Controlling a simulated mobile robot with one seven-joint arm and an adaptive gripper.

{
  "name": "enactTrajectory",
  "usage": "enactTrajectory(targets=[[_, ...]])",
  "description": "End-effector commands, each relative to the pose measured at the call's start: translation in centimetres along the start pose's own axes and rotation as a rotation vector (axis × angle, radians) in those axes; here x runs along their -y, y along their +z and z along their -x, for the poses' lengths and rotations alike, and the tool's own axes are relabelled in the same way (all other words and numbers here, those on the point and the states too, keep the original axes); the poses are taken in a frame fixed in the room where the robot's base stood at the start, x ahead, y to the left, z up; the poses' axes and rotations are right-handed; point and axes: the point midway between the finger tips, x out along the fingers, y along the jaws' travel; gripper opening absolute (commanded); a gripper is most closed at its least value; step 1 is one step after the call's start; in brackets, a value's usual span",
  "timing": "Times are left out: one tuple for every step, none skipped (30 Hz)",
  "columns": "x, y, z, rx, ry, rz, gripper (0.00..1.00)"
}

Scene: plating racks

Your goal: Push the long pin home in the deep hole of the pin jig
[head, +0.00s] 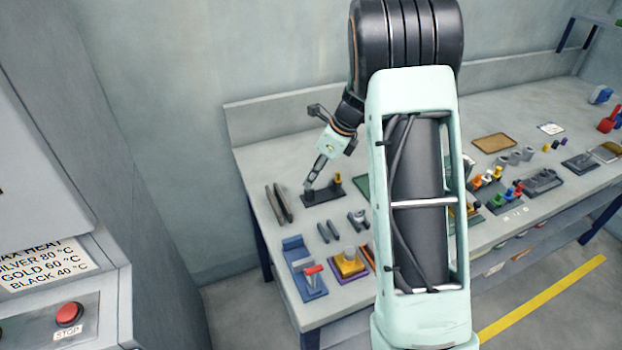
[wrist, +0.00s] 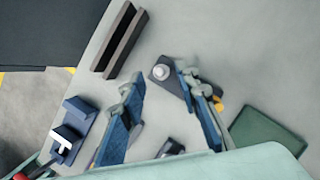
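The pin jig (head: 327,194) is a dark flat base on the left part of the bench, with a yellow upright piece (head: 337,179) at its right end. My gripper (head: 309,186) is pointed down over the jig's left end. In the wrist view my gripper (wrist: 159,78) has its two blue-padded fingers apart, one on each side of a round light-grey top (wrist: 161,72) on the jig (wrist: 168,85). I cannot tell whether this top is the long pin or a collar, nor how deep it sits. The right finger hides part of the jig.
Two dark bars (head: 279,204) lie left of the jig. A blue fixture (head: 305,270) with a red part and a yellow block (head: 348,262) stand at the front. A green mat (wrist: 268,136) lies right of the jig. Bench space behind the jig is clear.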

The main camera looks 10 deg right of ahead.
Motion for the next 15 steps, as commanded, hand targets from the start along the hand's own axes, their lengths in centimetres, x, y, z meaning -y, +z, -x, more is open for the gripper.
enactTrajectory(targets=[[0.1, 0.1, 1.3, 0.002, -0.004, 0.0, 0.3], [0.2, 0.1, 2.0, 0.003, -0.005, 0.0, 0.3], [0.1, 0.0, 2.8, 0.002, -0.004, 0.0, 0.3], [0.1, 0.1, 3.5, 0.002, -0.005, 0.0, 0.3], [0.1, 0.1, 4.2, 0.002, -0.004, 0.0, 0.3], [0.1, 0.1, 5.0, 0.002, -0.004, -0.001, 0.3], [0.1, 0.1, 5.6, 0.003, -0.005, 0.0, 0.3], [0.1, 0.0, 6.2, 0.002, -0.004, 0.0, 0.3], [0.1, 0.0, 6.8, 0.001, -0.004, 0.0, 0.3], [0.1, 0.0, 7.3, 0.001, -0.004, 0.0, 0.3], [0.1, 0.0, 7.7, 0.001, -0.003, 0.0, 0.3], [0.1, 0.0, 8.2, 0.001, -0.003, -0.001, 0.3], [0.1, 0.0, 8.5, 0.001, -0.002, -0.001, 0.3], [0.1, 0.0, 8.7, 0.001, -0.001, -0.002, 0.3], [0.0, 0.0, 9.0, 0.001, -0.001, -0.002, 0.3]])
